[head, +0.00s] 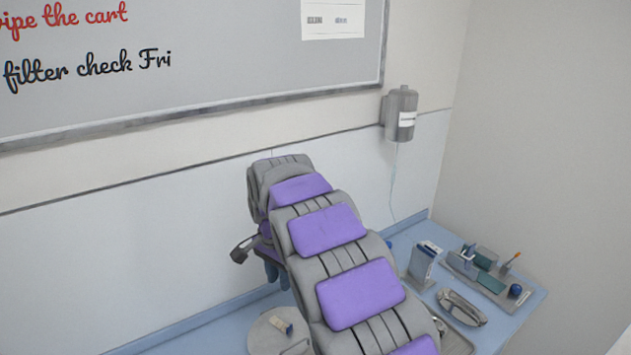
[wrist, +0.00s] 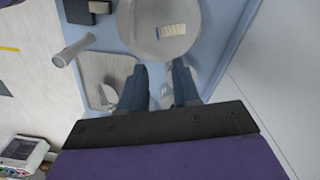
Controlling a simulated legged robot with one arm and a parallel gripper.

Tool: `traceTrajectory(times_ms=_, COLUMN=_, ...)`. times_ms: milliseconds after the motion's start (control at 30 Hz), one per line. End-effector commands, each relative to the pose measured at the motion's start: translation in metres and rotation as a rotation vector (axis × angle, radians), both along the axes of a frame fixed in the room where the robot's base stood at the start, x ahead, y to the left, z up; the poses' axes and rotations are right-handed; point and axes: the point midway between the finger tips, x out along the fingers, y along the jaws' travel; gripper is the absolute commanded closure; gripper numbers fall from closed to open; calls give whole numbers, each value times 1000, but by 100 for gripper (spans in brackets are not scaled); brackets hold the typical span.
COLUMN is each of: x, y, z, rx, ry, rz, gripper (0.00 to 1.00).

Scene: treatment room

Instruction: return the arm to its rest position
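My arm, grey with purple panels, stretches across the middle of the head view toward the wall. My gripper (head: 277,274) shows there only in part, as dark blue fingers below the arm's far end. In the wrist view my gripper (wrist: 160,88) has its two blue fingers apart with nothing held between them. Beyond the fingertips is a round grey tray (wrist: 187,46) with a small beige block (wrist: 172,31) on it. The same tray (head: 262,338) and block (head: 281,325) show at the bottom of the head view, left of my arm.
A blue counter (head: 517,318) runs along the wall. On its right stand a grey box (head: 422,264), an organiser tray (head: 516,297) with small items, and a glasses-like object (head: 462,308). A dispenser (head: 401,113) hangs on the wall beside a whiteboard (head: 230,60). A grey cylinder (wrist: 73,50) lies near the fingers.

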Motion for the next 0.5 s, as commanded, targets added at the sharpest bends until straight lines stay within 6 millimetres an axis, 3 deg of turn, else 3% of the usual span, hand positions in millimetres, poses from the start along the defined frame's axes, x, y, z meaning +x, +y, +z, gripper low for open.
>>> traceTrajectory(times_ms=167, x=-16, y=-35, z=10, rx=-9, ry=6, rz=22, gripper=69)
traceTrajectory(times_ms=500, x=-73, y=-123, z=24, rx=-20, ry=36, rz=113, gripper=69)
